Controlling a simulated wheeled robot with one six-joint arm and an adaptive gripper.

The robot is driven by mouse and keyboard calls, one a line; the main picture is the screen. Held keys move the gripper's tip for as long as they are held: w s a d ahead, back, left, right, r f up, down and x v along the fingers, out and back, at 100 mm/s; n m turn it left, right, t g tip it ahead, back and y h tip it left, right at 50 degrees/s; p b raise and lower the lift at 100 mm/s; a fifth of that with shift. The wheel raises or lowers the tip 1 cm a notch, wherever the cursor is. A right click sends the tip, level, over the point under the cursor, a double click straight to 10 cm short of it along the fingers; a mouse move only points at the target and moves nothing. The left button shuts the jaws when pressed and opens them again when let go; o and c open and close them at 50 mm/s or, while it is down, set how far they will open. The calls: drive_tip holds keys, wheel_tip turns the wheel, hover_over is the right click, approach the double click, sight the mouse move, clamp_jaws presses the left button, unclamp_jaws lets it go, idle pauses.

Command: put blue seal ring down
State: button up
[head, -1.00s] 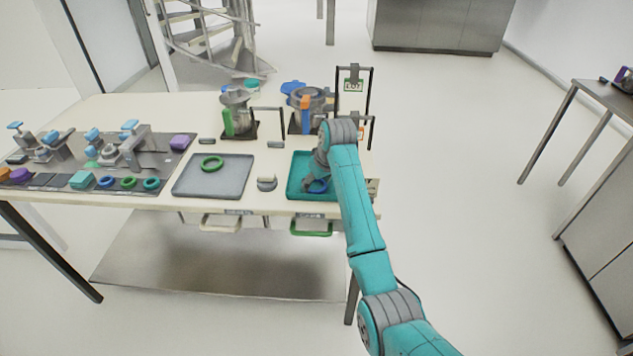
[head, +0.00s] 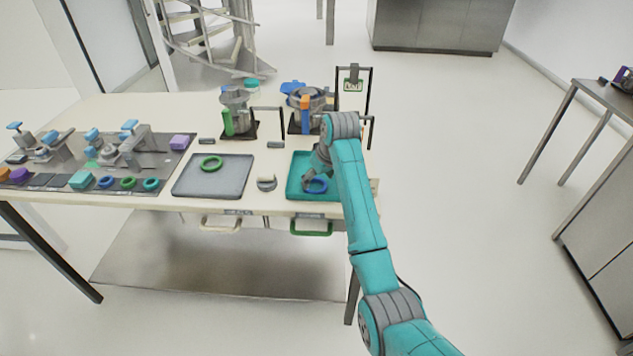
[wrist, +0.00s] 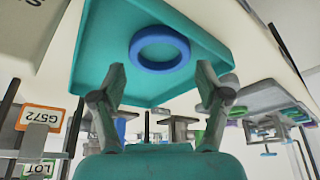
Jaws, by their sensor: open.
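The blue seal ring (head: 316,186) lies flat on the teal tray (head: 299,193) at the right end of the table. In the wrist view the ring (wrist: 160,48) sits on the tray (wrist: 98,45), apart from and beyond the fingertips. My gripper (head: 314,176) is just above the tray beside the ring, partly hidden by my arm. In the wrist view my gripper (wrist: 160,85) has its two fingers spread wide with nothing between them.
A grey tray (head: 232,182) with a green ring (head: 211,163) lies to the left. A board at far left holds several rings and blocks. A small round part (head: 267,184) sits between the trays.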

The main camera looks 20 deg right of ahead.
drive_tip(key=v, duration=0.9)
drive_tip(key=shift+r, duration=0.3)
drive_tip(key=shift+s, duration=0.1)
